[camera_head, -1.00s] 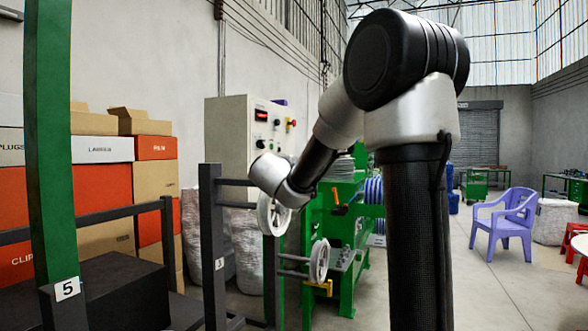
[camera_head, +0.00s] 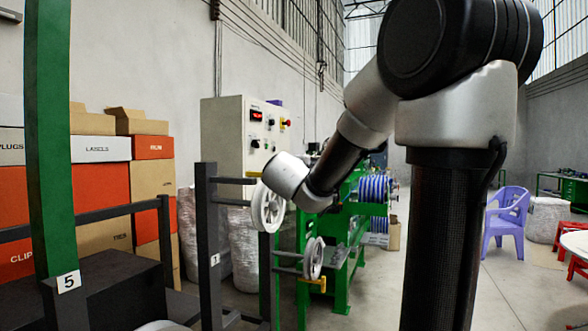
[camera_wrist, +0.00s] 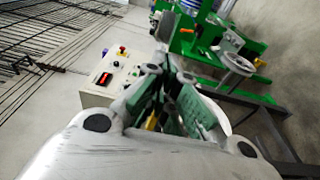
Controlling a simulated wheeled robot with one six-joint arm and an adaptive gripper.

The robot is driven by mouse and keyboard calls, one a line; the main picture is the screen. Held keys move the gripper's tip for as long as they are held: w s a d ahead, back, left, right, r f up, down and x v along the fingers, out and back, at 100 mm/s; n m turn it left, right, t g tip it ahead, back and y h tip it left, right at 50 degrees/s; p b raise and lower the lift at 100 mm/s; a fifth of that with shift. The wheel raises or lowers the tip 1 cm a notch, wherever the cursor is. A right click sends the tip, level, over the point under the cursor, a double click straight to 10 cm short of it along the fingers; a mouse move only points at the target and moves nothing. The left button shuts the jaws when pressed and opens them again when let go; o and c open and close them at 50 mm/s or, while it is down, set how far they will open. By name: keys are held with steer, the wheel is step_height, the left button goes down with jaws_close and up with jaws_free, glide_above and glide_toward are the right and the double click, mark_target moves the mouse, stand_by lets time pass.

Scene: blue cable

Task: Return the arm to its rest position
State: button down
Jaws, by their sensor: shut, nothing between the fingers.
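My arm (camera_head: 455,210) rises on the right of the head view and bends down toward the left, ending at a silver wrist joint (camera_head: 285,175) in front of the white reels. My gripper is not clearly seen in the head view. In the wrist view my gripper (camera_wrist: 165,85) is shut with nothing between its fingers. Beyond its fingers are the control box and the green machine, and it touches neither. A spool of blue and white cable (camera_head: 373,189) sits on the green machine.
A control box (camera_head: 245,135) stands behind my wrist. White reels (camera_head: 268,208) sit on dark rack bars by the green machine (camera_head: 342,285). Stacked boxes (camera_head: 100,190) and a green post (camera_head: 50,140) are at left. A purple chair (camera_head: 507,220) stands right, with open floor near it.

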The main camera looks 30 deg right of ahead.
steer(key=shift+s+d, duration=0.15)
steer(key=shift+s, duration=0.25)
stand_by(0.3)
steer(key=s+d+f+m+g+y, duration=0.1)
steer(key=s+d+f+m+g, duration=0.25)
steer(key=s+f+g, duration=0.35)
steer(key=s+d+f+m+g+y, duration=0.1)
steer(key=s+d+f+m+g, duration=0.3)
steer(key=s, duration=0.6)
steer(key=s+a+f+m+y, duration=0.1)
steer(key=s+a+f+y, duration=0.5)
steer(key=s+a+f, duration=0.25)
steer(key=s+a+t+y, duration=0.2)
steer(key=s+a+y, duration=0.1)
steer(key=a, duration=0.7)
steer(key=shift+s+f+m+y, duration=0.4)
steer(key=shift+f+m+y, duration=0.05)
steer(key=shift+y, duration=0.15)
steer(key=shift+a, duration=0.1)
